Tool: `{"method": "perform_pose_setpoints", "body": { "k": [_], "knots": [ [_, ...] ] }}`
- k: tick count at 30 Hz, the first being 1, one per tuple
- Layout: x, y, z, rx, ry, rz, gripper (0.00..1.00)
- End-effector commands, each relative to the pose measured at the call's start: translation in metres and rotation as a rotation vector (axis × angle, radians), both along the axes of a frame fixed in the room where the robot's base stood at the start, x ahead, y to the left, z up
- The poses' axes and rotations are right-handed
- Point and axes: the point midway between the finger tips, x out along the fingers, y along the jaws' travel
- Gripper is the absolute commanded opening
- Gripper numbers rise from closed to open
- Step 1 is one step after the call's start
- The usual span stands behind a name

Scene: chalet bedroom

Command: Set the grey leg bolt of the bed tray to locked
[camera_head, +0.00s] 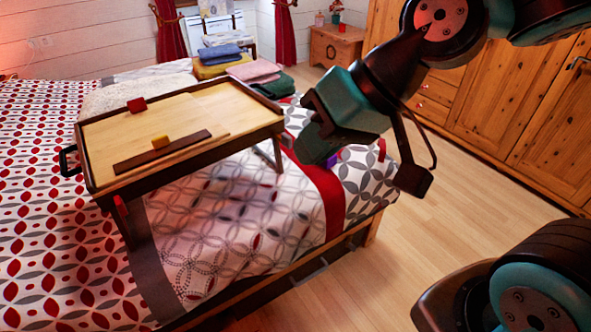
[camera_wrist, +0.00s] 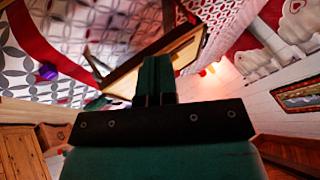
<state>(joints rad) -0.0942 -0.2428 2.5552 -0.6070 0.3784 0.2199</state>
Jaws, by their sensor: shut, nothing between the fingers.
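The bed tray (camera_head: 215,100) stands on the bed on dark legs, with a pale wood top and dark rim. Its edge and legs also show in the wrist view (camera_wrist: 125,78), beyond my fingers. A red part (camera_head: 121,206) sits on the near-left leg, and a black loop handle (camera_head: 68,161) is on the left end. I cannot make out the grey leg bolt in either view; my gripper may cover it. My gripper (camera_head: 312,148) is at the right end of the tray, shut and empty. Its teal fingers stand together in the wrist view (camera_wrist: 155,72).
A purple object (camera_head: 332,160) is beside my gripper. Folded towels (camera_head: 254,71) lie behind the tray. The floor (camera_head: 450,210) right of the bed is clear; wardrobes (camera_head: 510,115) stand beyond.

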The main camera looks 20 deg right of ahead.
Motion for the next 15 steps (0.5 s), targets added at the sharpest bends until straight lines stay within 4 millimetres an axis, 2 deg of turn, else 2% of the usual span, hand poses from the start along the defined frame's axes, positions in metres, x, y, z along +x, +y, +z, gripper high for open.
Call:
{"method": "perform_pose_setpoints", "body": {
  "k": [1,8,15],
  "knots": [
    [0.011,-0.001,-0.037,0.044,-0.011,-0.061,0.00],
    [0.059,-0.012,-0.098,0.286,-0.067,-0.338,0.00],
    [0.104,-0.040,-0.156,0.565,-0.124,-0.615,0.00]
  ]
}}
